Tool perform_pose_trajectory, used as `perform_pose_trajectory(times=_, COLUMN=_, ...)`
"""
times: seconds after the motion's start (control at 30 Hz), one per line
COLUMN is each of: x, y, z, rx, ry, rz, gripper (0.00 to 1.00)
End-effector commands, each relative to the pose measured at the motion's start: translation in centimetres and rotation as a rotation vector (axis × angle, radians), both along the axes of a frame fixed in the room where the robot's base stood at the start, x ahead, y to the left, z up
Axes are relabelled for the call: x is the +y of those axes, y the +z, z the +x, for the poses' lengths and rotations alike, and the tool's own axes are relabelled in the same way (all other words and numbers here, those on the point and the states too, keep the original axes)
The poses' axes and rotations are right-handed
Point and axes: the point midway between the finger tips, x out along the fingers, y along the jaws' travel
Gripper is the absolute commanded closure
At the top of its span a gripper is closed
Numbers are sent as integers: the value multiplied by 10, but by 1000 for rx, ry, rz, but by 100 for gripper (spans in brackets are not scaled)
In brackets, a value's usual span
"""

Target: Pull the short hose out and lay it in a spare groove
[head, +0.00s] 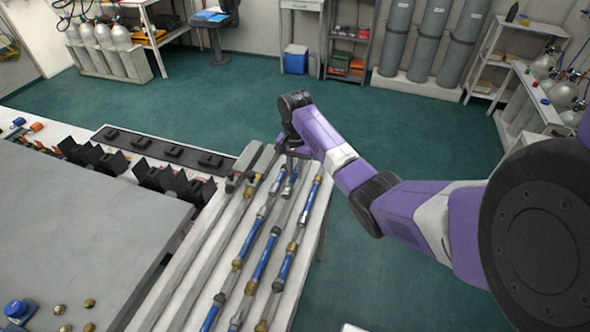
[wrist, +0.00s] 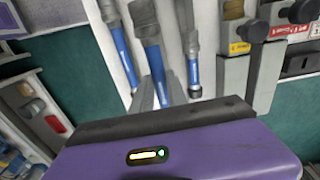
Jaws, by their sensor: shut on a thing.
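Blue hoses with brass and grey fittings lie in lengthwise grooves of a pale grey rack (head: 196,247). In the head view, my gripper (head: 290,152) is low over the far end of the rack. In the wrist view, its grey fingers (wrist: 160,96) are shut on a blue hose (wrist: 150,42), the middle of three seen there. The held hose also shows in the head view (head: 289,184). I cannot tell whether it is still seated. Neighbouring hoses lie left (wrist: 118,45) and right (wrist: 193,68) of it. The fingers hide part of the held hose.
A grey panel top (head: 80,215) stands left of the rack, with black clips (head: 160,180) and a black strip (head: 165,150) beyond it. Green floor is clear right of the rack. Grey cylinders (head: 430,40) stand at the back.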

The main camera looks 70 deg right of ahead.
Motion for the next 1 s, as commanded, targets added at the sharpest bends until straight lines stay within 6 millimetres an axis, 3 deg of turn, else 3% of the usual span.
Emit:
perform_pose_trajectory(times=0.27, x=0, y=-9, z=1, rx=-1, ry=-16, rz=-1, gripper=100)
perform_pose_trajectory(times=1.0, x=1, y=-65, z=1, rx=-1, ry=-13, rz=-1, gripper=100)
